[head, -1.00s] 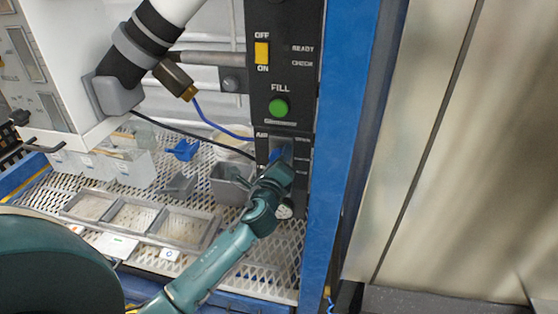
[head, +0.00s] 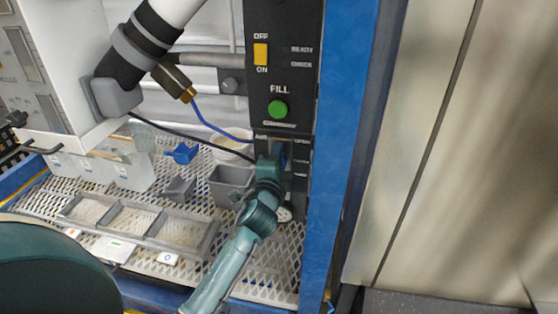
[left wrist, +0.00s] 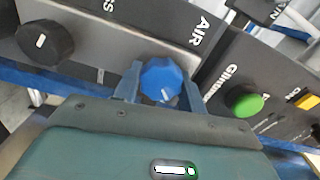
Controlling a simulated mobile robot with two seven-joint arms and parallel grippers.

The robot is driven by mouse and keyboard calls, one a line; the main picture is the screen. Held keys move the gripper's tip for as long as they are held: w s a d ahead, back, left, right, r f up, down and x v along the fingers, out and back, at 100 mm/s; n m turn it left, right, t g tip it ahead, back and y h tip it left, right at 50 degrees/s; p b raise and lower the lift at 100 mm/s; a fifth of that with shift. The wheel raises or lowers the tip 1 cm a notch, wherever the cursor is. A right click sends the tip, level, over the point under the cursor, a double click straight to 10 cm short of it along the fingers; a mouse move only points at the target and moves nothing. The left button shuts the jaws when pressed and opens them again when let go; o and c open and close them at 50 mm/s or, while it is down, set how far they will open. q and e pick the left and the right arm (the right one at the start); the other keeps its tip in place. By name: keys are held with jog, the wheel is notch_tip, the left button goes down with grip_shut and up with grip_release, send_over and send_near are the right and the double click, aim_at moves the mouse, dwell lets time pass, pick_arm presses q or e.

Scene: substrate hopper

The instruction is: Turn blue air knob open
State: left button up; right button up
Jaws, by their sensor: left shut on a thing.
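The blue air knob (left wrist: 162,79) shows in the left wrist view, beside the "AIR" lettering on the black panel, with a white mark near its lower edge. My left gripper (left wrist: 158,88) has one finger on each side of it and is shut on it. In the head view my left gripper (head: 271,168) is at the lower part of the black control panel (head: 285,85) and largely hides the knob. My right gripper is not in view.
A green FILL button (head: 278,109) and a yellow OFF/ON switch (head: 261,55) are above the gripper. A grey bin (head: 230,186) stands close left of it, and a blue post (head: 342,150) is to the right. A black knob (left wrist: 45,41) sits on the panel nearby.

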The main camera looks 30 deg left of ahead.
pick_arm(q)
jog(key=shift+n, duration=0.4)
jog(key=o, duration=1)
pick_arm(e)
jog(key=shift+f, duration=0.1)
pick_arm(q)
jog(key=shift+s, duration=0.1)
jog(key=v, duration=1.3)
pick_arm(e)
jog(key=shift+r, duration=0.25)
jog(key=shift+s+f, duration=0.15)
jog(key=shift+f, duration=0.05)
